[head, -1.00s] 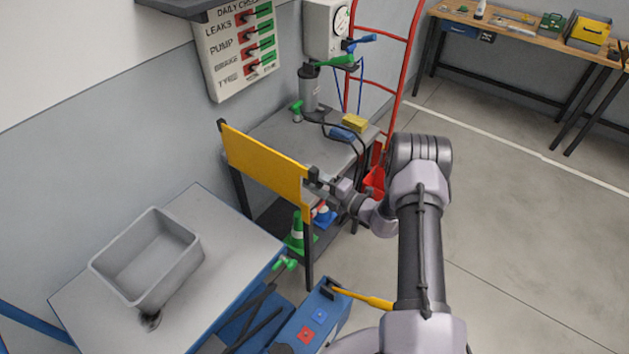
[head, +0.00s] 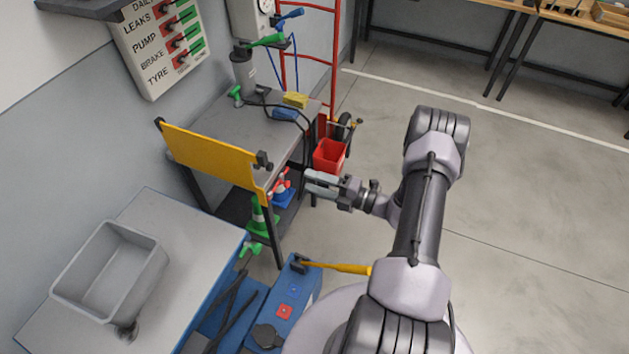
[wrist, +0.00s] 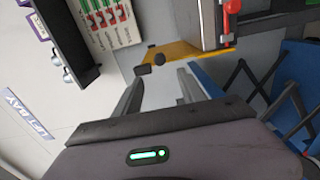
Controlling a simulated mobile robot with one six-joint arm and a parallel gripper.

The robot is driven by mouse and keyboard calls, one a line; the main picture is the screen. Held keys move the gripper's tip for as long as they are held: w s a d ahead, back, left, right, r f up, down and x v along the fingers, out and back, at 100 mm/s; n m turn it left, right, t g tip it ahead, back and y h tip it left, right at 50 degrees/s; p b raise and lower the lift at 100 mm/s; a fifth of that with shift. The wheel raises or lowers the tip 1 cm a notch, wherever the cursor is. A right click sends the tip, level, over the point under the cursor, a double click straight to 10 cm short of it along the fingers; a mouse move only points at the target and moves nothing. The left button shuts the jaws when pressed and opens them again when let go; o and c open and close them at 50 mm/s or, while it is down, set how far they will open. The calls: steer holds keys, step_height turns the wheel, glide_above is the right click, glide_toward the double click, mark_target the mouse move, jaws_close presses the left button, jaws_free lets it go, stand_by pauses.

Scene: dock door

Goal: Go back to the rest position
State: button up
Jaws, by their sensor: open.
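My gripper (head: 308,185) is open and empty in the head view, just to the right of the yellow panel (head: 208,155) and apart from it. The panel stands at the front of a grey-topped table (head: 222,118) and carries a dark knob (head: 263,161) near its right end. In the wrist view my two fingers (wrist: 158,88) are spread with nothing between them, and the yellow panel (wrist: 185,52) shows beyond their tips.
A grey bin (head: 112,272) stands on a light table at the lower left. A blue unit (head: 290,290) with a yellow handle (head: 338,267) is below my arm. A red bucket (head: 329,155) and red hand truck (head: 333,62) stand behind. Open floor (head: 520,190) lies right.

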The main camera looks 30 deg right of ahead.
stand_by(0.3)
steer(key=a+r+n+g+y+b, duration=0.1)
steer(key=a+r+n+g+y, duration=0.2)
steer(key=a+r+n+g, duration=0.55)
steer(key=s+a+r+n+g+h+b, duration=0.1)
steer(key=s+a+r+n+g+h, duration=0.1)
steer(key=s+a+r+n, duration=0.45)
steer(key=s+a+r+n+g+h+b, duration=0.1)
steer(key=a+r+n+g, duration=0.3)
steer(key=n, duration=0.6)
steer(key=s+a+r+n+t+h+b, duration=0.1)
steer(key=s+r+n+t+h, duration=0.1)
steer(key=s+n, duration=0.4)
steer(key=s+a+r+n+t+h+b, duration=0.1)
steer(key=s+r+n+t+h, duration=0.2)
steer(key=n, duration=0.9)
steer(key=s+r+h, duration=0.1)
steer(key=s+h, duration=0.2)
steer(key=s, duration=0.1)
steer(key=shift+s+a+r, duration=0.2)
steer(key=shift+s+r, duration=0.1)
